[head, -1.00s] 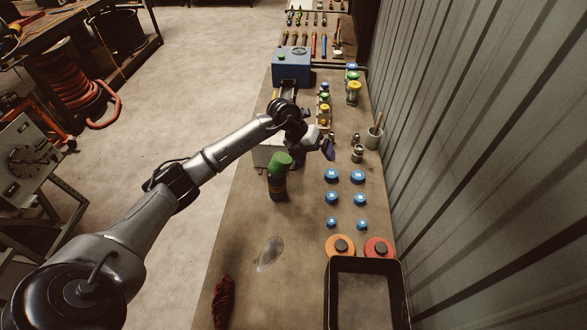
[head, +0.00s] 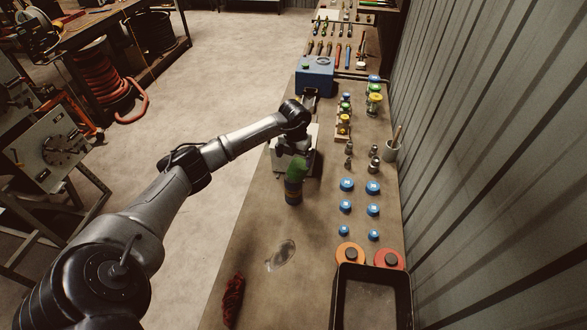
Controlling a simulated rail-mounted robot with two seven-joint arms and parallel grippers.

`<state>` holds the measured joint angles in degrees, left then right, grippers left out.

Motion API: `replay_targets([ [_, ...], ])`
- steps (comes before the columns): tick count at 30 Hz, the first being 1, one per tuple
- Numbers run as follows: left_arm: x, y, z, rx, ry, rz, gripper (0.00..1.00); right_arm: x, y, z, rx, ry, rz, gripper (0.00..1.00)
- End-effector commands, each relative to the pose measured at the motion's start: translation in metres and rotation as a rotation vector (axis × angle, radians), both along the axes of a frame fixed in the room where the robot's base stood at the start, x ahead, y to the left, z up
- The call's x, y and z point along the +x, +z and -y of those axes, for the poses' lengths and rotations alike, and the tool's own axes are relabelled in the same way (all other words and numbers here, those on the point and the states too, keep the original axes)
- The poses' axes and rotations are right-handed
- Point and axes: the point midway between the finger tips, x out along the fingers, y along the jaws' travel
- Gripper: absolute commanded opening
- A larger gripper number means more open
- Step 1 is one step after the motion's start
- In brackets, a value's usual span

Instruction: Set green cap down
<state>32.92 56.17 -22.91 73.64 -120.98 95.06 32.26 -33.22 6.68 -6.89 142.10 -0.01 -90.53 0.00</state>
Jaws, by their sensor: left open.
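The green cap (head: 297,167) sits at the top of a dark bottle with an orange band (head: 293,192). The bottle stands upright on the workbench, left of the blue caps, and the green cap looks a little tilted. My left gripper (head: 296,153) is open, at the far side of the green cap and close to it. The fingertips are mostly hidden behind the arm's end and the cap, so I cannot tell whether they touch it. My right gripper is not in view.
Several blue caps (head: 346,185) lie on the bench (head: 245,265) at right. A black tray (head: 342,300), orange disc (head: 350,253) and red disc (head: 389,259) are at the near end. A red rag (head: 233,298) lies at left. A blue machine (head: 314,75) stands farther back.

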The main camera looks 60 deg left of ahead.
Motion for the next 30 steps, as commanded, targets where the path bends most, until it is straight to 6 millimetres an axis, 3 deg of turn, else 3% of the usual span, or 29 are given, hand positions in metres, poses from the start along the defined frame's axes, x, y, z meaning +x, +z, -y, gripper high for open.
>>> replay_targets([
  [10, -0.003, -0.015, 0.002, -0.002, 0.000, -0.001, 1.00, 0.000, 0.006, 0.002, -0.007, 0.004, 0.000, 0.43],
  [20, -0.010, -0.057, 0.005, -0.001, 0.001, -0.008, 1.00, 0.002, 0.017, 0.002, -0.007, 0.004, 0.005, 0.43],
  [27, -0.009, -0.058, 0.005, 0.001, 0.000, -0.003, 1.00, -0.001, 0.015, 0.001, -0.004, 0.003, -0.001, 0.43],
  [30, -0.008, -0.057, 0.005, 0.000, 0.000, -0.002, 0.90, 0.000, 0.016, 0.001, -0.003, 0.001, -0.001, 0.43],
])
